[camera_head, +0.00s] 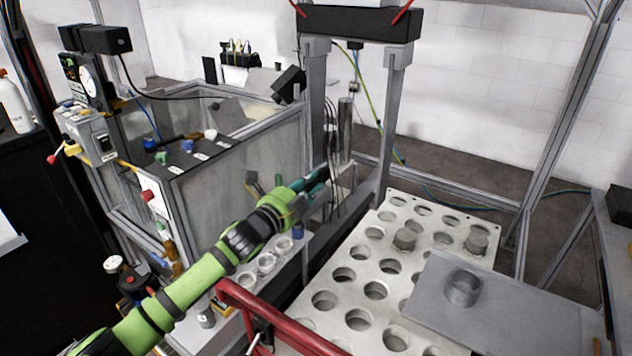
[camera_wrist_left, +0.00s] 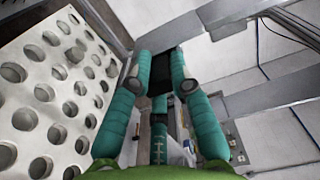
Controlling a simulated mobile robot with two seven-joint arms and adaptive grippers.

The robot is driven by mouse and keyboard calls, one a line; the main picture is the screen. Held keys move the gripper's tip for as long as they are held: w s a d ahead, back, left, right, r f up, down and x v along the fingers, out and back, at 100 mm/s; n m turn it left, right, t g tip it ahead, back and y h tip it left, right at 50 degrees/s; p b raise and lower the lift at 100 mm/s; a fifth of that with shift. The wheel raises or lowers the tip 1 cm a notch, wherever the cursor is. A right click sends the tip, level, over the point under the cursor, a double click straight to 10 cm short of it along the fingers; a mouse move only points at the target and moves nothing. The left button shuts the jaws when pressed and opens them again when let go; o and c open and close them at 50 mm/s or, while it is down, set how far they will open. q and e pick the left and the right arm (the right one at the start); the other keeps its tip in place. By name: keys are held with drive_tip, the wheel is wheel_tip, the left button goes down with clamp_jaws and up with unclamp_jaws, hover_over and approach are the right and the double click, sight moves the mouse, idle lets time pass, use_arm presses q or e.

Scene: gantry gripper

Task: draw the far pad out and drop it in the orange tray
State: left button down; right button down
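My left gripper (camera_head: 318,183) has teal fingers and reaches in at the foot of the gantry (camera_head: 396,110), by its vertical metal rods (camera_head: 345,130). In the left wrist view its fingers (camera_wrist_left: 162,68) stand apart on either side of a dark block (camera_wrist_left: 161,78). I cannot tell whether they press on it or whether it is the far pad. The pads are not clear in the head view, where my gripper covers that spot. I cannot make out an orange tray. My right gripper is not in view.
A pale plate with round holes (camera_head: 403,205) lies right of the gantry, with grey cylinders (camera_head: 405,241) in it. A grey flat plate (camera_head: 500,318) overlaps its front right. A red rail (camera_head: 280,325) stands in front. A clear-walled enclosure (camera_head: 220,175) is to the left.

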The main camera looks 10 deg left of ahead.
use_arm(q)
drive_tip(key=shift+s+f, duration=0.1)
drive_tip(key=shift+s, duration=0.05)
drive_tip(key=shift+s+f+p, duration=0.15)
drive_tip(key=shift+s+p, duration=0.1)
drive_tip(key=shift+p, duration=0.05)
drive_tip(key=shift+p+v, duration=0.55)
drive_tip(key=shift+v, duration=0.95)
drive_tip(key=shift+p+v, duration=0.5)
drive_tip(key=shift+v, duration=0.8)
drive_tip(key=shift+s+a, duration=0.2)
drive_tip(key=shift+s, duration=0.1)
drive_tip(key=shift+s, duration=0.15)
drive_tip(key=p, duration=0.2)
approach(307, 190)
drive_tip(key=v, duration=0.4)
drive_tip(key=shift+s+r, duration=0.2)
drive_tip(key=shift+r, duration=0.2)
